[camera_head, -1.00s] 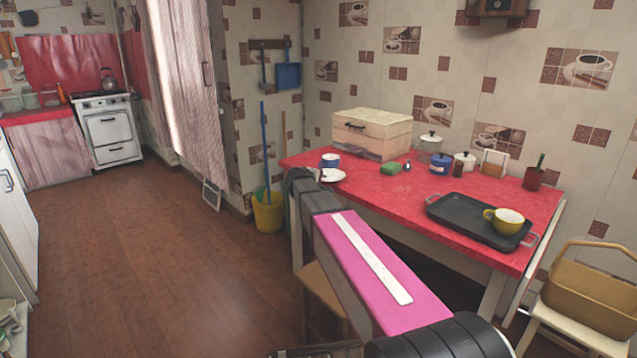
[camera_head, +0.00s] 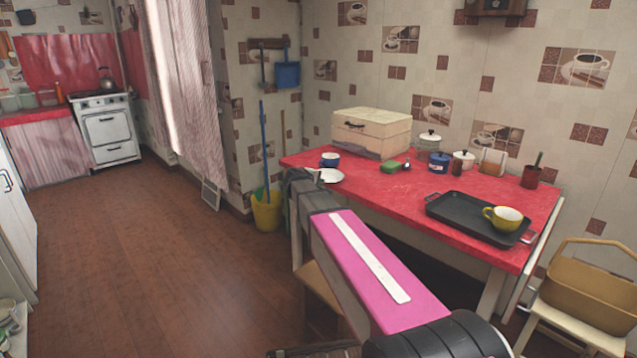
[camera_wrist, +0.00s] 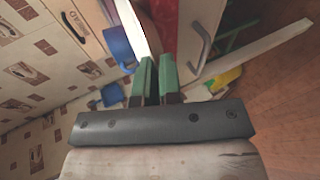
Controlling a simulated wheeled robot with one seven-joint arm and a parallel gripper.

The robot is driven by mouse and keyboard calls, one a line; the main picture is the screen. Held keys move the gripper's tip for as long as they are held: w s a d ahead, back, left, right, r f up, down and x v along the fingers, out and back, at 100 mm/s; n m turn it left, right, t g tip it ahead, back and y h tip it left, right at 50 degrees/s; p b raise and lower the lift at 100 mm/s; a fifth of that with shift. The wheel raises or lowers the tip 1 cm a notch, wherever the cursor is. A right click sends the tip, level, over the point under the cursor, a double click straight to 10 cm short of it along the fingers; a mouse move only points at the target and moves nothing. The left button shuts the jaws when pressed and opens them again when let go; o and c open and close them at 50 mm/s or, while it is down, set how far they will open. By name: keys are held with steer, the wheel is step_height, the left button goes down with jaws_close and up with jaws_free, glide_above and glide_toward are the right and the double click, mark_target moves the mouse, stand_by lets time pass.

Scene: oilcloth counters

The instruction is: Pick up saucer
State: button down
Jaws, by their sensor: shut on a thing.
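The white saucer (camera_head: 331,176) is at the left end of the red table, near its front edge, beside a blue-and-white cup (camera_head: 330,159). My gripper (camera_head: 314,177) is at the saucer's left side, partly hidden by my arm. In the wrist view the green fingertips (camera_wrist: 157,68) are close together, with a white edge reaching up from them. The gripper is shut on the saucer. I cannot tell whether the saucer is clear of the tabletop.
The red table (camera_head: 385,195) holds a cream box (camera_head: 372,130), several jars, a green sponge (camera_head: 390,166) and a black tray (camera_head: 465,215) with a yellow cup (camera_head: 503,217). A yellow bucket (camera_head: 267,213) stands left of the table. The wooden floor at left is clear.

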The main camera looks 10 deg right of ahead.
steer(key=c, duration=1.2)
jaws_free()
steer(key=shift+s+a, duration=0.1)
steer(key=v, duration=1)
steer(key=shift+s+a+r, duration=0.15)
steer(key=shift+s+a, duration=0.05)
